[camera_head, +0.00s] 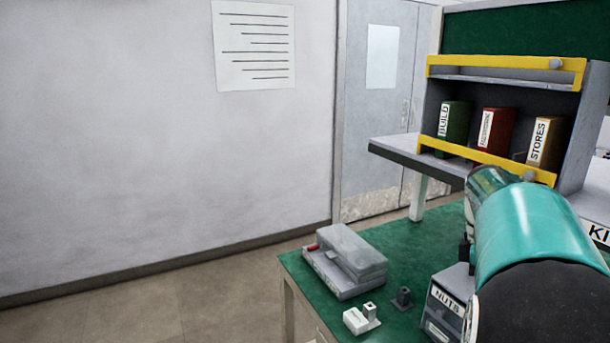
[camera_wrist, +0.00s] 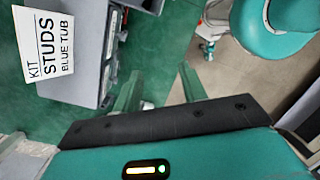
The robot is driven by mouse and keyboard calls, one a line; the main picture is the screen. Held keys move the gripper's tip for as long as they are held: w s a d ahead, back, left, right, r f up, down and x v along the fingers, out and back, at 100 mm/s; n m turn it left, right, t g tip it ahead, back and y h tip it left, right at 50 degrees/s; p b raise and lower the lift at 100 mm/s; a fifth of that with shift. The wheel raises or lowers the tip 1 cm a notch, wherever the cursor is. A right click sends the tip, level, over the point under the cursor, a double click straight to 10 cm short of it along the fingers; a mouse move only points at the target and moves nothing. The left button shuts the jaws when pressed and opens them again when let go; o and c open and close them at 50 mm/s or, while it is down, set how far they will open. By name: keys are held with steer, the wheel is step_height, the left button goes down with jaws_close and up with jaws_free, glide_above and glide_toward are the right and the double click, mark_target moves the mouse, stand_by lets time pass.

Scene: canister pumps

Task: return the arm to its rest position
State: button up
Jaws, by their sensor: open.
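My gripper (camera_wrist: 160,72) shows in the wrist view with its two green fingers spread apart and nothing between them. In the head view my teal arm (camera_head: 535,230) reaches in from the lower right over the green bench (camera_head: 405,265). My gripper cannot be made out there.
A grey case (camera_head: 347,260), a small white block (camera_head: 357,320), a dark block (camera_head: 402,298) and a bin marked "NUTS" (camera_head: 446,305) stand on the bench left of my arm. A yellow-edged shelf (camera_head: 505,68) with binders stands behind. Floor (camera_head: 200,310) at left is clear.

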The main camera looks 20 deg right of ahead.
steer(key=a+m+t, duration=0.4)
steer(key=a, duration=1.4)
steer(key=s+a+f+m+t, duration=0.1)
steer(key=s+a+m, duration=0.1)
steer(key=a, duration=0.5)
steer(key=s+a+f+m+t, duration=0.2)
steer(key=a, duration=0.6)
steer(key=shift+s+f+t, duration=0.15)
steer(key=shift+s+t, duration=0.15)
steer(key=shift+s, duration=0.05)
